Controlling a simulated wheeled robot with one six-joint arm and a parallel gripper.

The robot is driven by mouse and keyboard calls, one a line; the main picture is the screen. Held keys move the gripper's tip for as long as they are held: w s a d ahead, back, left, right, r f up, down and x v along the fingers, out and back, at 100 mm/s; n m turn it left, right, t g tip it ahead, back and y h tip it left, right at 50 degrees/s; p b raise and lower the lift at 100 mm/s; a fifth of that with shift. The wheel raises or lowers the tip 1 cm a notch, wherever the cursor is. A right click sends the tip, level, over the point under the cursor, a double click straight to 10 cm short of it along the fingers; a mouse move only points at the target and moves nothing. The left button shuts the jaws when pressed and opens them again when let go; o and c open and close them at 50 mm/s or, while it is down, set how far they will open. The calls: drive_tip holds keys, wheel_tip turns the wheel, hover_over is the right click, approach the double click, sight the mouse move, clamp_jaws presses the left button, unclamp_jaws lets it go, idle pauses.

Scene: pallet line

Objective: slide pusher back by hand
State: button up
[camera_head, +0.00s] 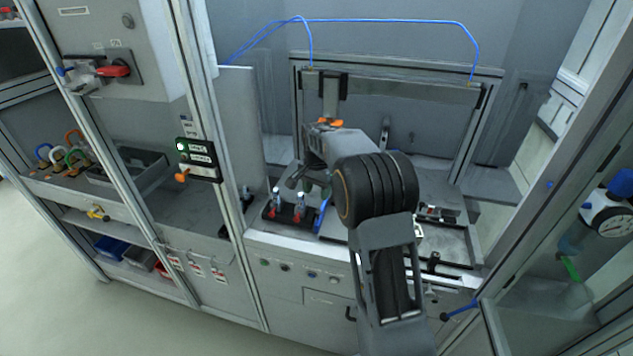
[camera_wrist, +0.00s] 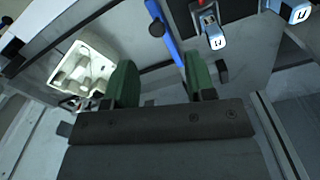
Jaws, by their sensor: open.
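My gripper (camera_head: 298,182) is inside the machine cell, low over the left part of the work deck (camera_head: 285,232). In the wrist view its two green fingers (camera_wrist: 160,82) are apart, with nothing seen between them. A blue bar (camera_head: 323,215) lies just right of the red-based holders; it also shows in the wrist view (camera_wrist: 165,38), running up from between the fingers' far ends. I cannot tell which part is the pusher. A dark block (camera_head: 333,86) hangs from the frame at the back, with orange parts (camera_head: 325,122) below it, partly hidden by my arm.
Red-based holders (camera_head: 280,212) with small bottle-like items stand left of my gripper. A white tray (camera_wrist: 82,68) with rounded pockets shows in the wrist view. Cell posts (camera_head: 222,160) stand at left. A gauge (camera_head: 610,221) is at right. Blue hoses (camera_head: 390,21) run overhead.

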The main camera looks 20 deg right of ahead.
drive_tip(key=shift+r, duration=2.1)
drive_tip(key=s+a+r+n+t, duration=0.1)
drive_tip(key=s+n, duration=0.4)
drive_tip(key=s, duration=0.8)
drive_tip(key=s+a+r+n+t, duration=0.1)
drive_tip(key=s+a+n+t, duration=0.2)
drive_tip(key=s, duration=1.1)
drive_tip(key=shift+s+a+r+n, duration=0.25)
drive_tip(key=shift+a+n, duration=0.2)
drive_tip(key=shift+n, duration=0.45)
